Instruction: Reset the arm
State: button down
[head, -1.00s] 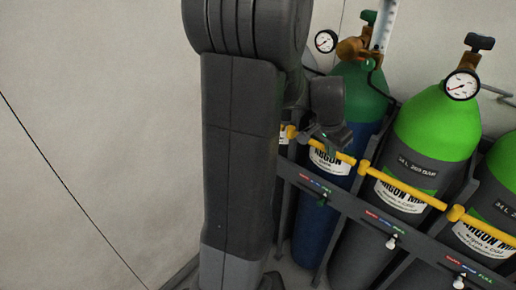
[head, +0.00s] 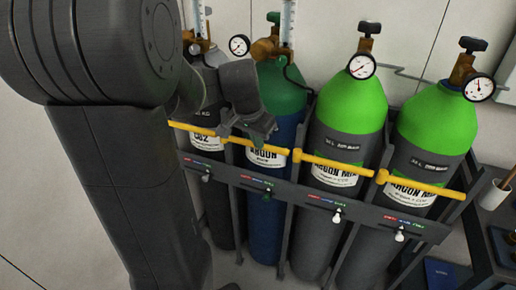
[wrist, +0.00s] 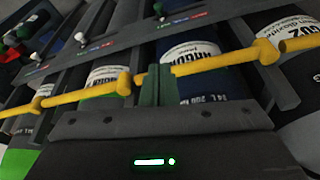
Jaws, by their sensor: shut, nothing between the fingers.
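My gripper (head: 262,132) hangs in front of the gas bottle rack in the head view, below my arm links. It appears over the label area of the blue bottle with a green top (head: 281,92). In the wrist view my gripper's fingers (wrist: 157,85) are together with nothing between them. They overlap a yellow retaining bar (wrist: 205,62) in that picture; whether they touch it I cannot tell.
The dark rack (head: 300,196) holds a grey bottle (head: 205,113) and two bright green-topped bottles (head: 350,105) (head: 437,118). Gauges and valves stick up above them. A dark shelf unit (head: 478,235) with a white cup (head: 495,194) stands at right. Bare wall is behind.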

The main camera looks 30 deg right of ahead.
jog(key=shift+v, duration=2.35)
jog(key=shift+s+f, duration=0.1)
jog(key=shift+s, duration=0.05)
